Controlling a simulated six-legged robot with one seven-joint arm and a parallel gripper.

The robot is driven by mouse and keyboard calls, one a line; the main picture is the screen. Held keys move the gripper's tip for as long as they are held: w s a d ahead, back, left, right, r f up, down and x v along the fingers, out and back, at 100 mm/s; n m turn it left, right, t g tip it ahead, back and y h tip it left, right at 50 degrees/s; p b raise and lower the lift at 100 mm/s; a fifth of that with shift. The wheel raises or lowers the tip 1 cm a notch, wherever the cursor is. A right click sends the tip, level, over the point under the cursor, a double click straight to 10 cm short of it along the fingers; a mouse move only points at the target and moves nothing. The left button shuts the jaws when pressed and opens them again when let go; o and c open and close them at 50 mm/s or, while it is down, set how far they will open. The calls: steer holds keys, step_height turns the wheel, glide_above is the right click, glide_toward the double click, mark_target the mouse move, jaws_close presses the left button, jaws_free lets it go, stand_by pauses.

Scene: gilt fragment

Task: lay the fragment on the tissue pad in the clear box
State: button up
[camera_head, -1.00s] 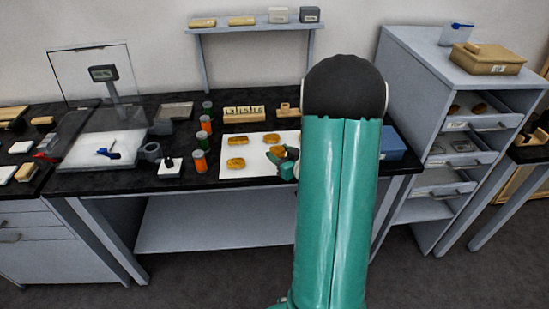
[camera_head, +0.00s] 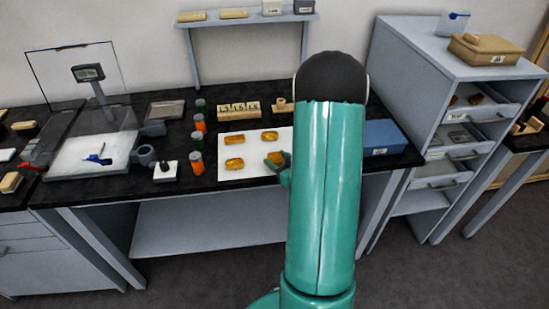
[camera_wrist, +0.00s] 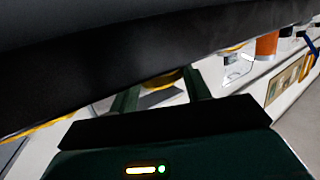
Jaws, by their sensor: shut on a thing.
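Several gold-brown fragments lie on a white sheet (camera_head: 232,177) on the black bench, one of them at the left front (camera_head: 235,164). My gripper (camera_head: 281,166) is at the sheet's right front, partly hidden by my arm. It is shut on a gilt fragment (camera_head: 274,158). The wrist view shows my two green fingers (camera_wrist: 161,91) with a gold-brown piece (camera_wrist: 163,79) between them, largely hidden by a dark shape. Whether the fragment is clear of the sheet, I cannot tell. I cannot make out the clear box with its tissue pad for certain.
A blue box (camera_head: 384,137) stands right of my arm. Orange and green vials (camera_head: 197,142) stand left of the sheet, near a small white block (camera_head: 165,171). A grey cabinet (camera_head: 405,75) with open drawers (camera_head: 474,112) stands at the right. A shelf (camera_head: 245,19) rises behind.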

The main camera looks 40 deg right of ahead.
steer(key=shift+w+f, duration=0.15)
steer(key=shift+w, duration=0.15)
steer(key=shift+s, duration=0.25)
steer(key=shift+w+f, duration=0.1)
steer(key=shift+f, duration=0.1)
steer(key=o, duration=0.8)
steer(key=shift+o, duration=0.7)
steer(key=shift+r, duration=0.15)
